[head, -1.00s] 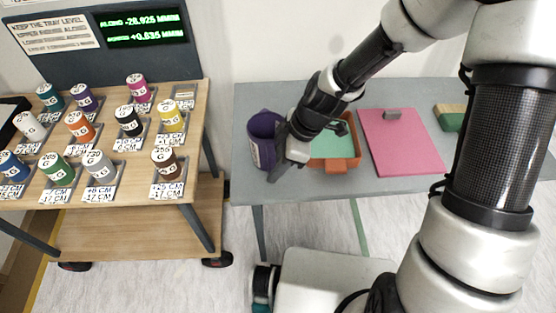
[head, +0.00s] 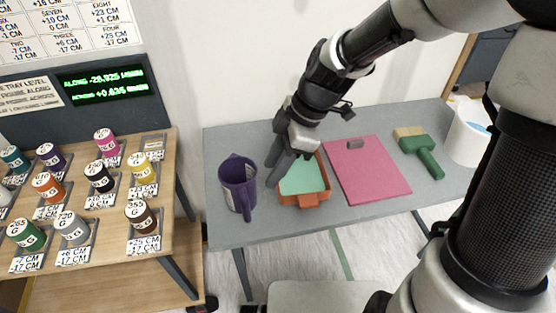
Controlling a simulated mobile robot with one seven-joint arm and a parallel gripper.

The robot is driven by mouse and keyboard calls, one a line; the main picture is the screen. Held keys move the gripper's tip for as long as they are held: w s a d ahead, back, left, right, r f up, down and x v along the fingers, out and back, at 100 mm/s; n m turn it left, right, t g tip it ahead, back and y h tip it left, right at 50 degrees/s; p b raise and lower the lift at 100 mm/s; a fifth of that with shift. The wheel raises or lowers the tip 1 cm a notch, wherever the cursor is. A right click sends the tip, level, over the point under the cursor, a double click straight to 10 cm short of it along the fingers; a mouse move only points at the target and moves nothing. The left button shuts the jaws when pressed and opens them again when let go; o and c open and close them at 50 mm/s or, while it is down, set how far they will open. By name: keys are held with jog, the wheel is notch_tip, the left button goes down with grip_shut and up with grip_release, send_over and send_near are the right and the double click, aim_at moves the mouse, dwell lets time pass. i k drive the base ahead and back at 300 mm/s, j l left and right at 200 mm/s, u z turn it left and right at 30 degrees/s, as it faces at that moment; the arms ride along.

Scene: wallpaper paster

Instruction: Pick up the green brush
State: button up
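The green brush (head: 422,153) lies on the right part of the grey table, with a tan bristle end at the back and its green handle pointing toward the front right. It is fully visible. My gripper (head: 273,169) is over the left part of the table, between the purple jug and the orange tray, well left of the brush. Its fingers point down and are partly merged in the view, so I cannot tell how far apart they are. The brush is not in it.
A purple jug (head: 238,185) stands left of my gripper. An orange tray (head: 311,197) with a green inside is just right of it. A pink clipboard (head: 368,172) lies between tray and brush. A white bucket (head: 466,140) stands right of the brush. Weights fill the wooden table at left.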

aim_at(411, 140)
jog(key=z, duration=0.95)
